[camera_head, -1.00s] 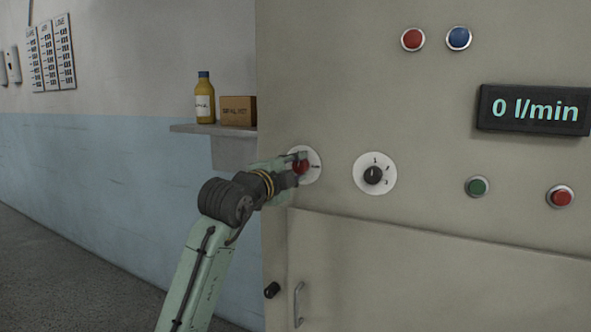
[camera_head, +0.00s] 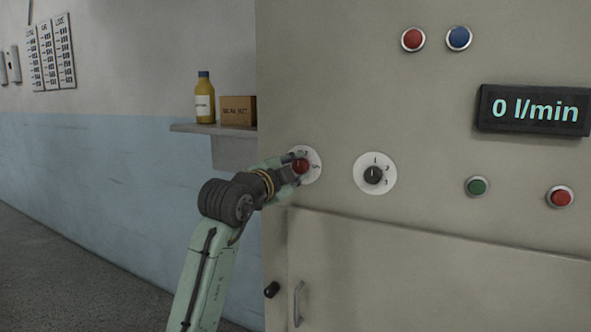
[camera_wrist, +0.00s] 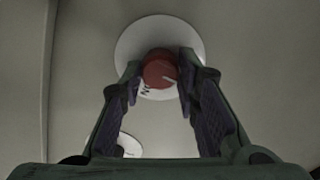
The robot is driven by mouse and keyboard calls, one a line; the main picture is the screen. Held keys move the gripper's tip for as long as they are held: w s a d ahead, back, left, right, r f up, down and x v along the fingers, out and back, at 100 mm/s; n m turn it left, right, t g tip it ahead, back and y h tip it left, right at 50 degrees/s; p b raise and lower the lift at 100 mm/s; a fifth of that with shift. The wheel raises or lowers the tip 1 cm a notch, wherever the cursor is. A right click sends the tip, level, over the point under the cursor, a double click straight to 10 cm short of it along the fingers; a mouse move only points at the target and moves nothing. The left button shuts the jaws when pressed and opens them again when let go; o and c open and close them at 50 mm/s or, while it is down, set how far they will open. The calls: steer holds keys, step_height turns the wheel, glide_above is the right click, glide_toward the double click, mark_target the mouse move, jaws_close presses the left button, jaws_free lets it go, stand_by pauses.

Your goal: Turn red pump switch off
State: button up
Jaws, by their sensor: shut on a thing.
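The red pump switch (camera_head: 301,166) is a round red knob on a white disc at the left of the grey panel. Some dark lettering shows on the disc, partly hidden by the fingers.
A black dial (camera_head: 373,175) is to the right. Red (camera_head: 413,39), blue (camera_head: 459,38), green (camera_head: 477,187) and red (camera_head: 560,196) buttons and a display (camera_head: 533,109) reading "0 l/min" are further right. A shelf (camera_head: 196,129) holds a bottle (camera_head: 204,101) and a box (camera_head: 238,111).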

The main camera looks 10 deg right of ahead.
steer(key=o, duration=1.2)
steer(key=shift+c, duration=0.2)
steer(key=shift+s+a, duration=0.1)
steer(key=v, duration=1.1)
steer(key=shift+s+a, duration=0.25)
steer(key=shift+s, duration=0.05)
